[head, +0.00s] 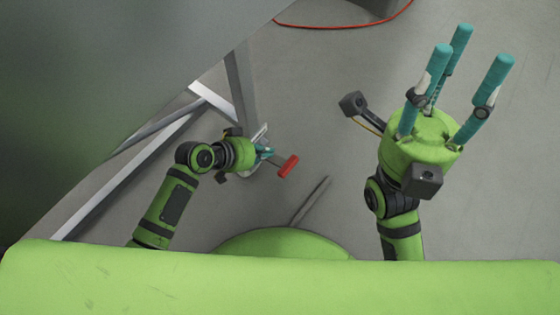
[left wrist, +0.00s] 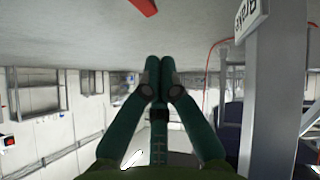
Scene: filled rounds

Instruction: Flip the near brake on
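A red brake lever (head: 288,166) sticks out at the foot of a grey metal frame (head: 238,85), beside a partly hidden pale wheel or bracket (head: 259,135). In the left wrist view a piece of red (left wrist: 143,5), probably the same lever, is cut off by the top edge. My left gripper (head: 265,153) is just left of the lever, very close; I cannot tell whether they touch. In the left wrist view its teal fingers (left wrist: 160,65) are together at the tips with nothing visible between them. My right gripper (head: 468,60) is raised at the right with its fingers spread, empty.
A large grey-green panel (head: 100,70) covers the upper left, above the frame. A white plate with dark marks (left wrist: 248,18) is on a post in the left wrist view. A red cable (head: 345,27) lies at the back. The floor between my arms is mostly clear.

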